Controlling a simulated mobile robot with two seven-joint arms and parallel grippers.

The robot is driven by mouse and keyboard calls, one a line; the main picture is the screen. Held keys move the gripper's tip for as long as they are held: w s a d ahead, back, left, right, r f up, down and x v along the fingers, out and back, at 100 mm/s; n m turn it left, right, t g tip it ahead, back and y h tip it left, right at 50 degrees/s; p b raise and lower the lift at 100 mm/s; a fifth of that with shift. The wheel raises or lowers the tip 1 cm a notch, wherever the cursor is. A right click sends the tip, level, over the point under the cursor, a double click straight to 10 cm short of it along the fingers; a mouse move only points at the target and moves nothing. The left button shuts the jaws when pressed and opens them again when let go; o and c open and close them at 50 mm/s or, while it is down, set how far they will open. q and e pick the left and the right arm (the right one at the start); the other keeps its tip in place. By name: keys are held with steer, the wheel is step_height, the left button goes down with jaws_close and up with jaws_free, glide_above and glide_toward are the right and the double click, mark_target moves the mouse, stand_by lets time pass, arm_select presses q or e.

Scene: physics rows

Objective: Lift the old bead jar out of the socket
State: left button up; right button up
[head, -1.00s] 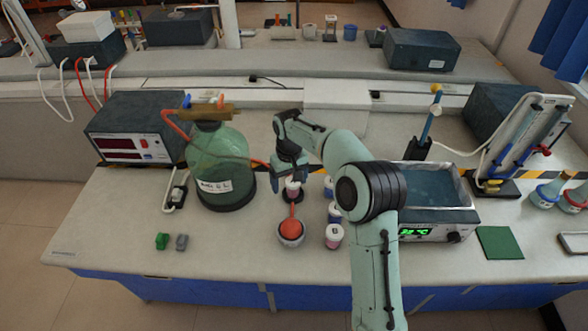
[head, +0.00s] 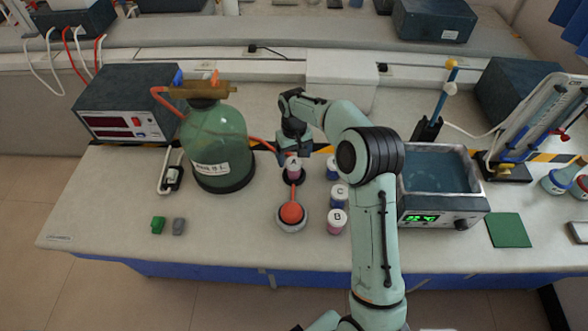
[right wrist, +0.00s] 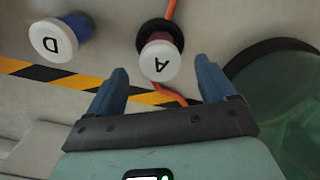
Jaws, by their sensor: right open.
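The jar marked A (head: 293,170), with a white lid and a pinkish body, stands upright in a dark round socket (right wrist: 144,32) on the bench. An orange tube runs at the socket. My right gripper (head: 295,151) is close to the jar on its far side in the head view. In the right wrist view, the open blue fingers (right wrist: 161,78) are spread wide, with the white lid of jar A (right wrist: 160,62) just beyond the gap between their tips. I see no grip on the jar. Which jar is the old one is not marked. My left gripper is not in view.
Jars B (head: 337,221) and C (head: 339,195) stand to the right; jar D (right wrist: 62,38) shows in the wrist view. A green glass bottle (head: 216,145) stands left, a red-topped round dish (head: 291,215) in front, and a water bath (head: 436,215) right.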

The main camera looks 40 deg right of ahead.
mark_target(294, 161)
step_height(294, 161, down, 5)
steer(key=shift+f, duration=0.1)
steer(key=shift+c, duration=0.4)
steer(key=c, duration=1.1)
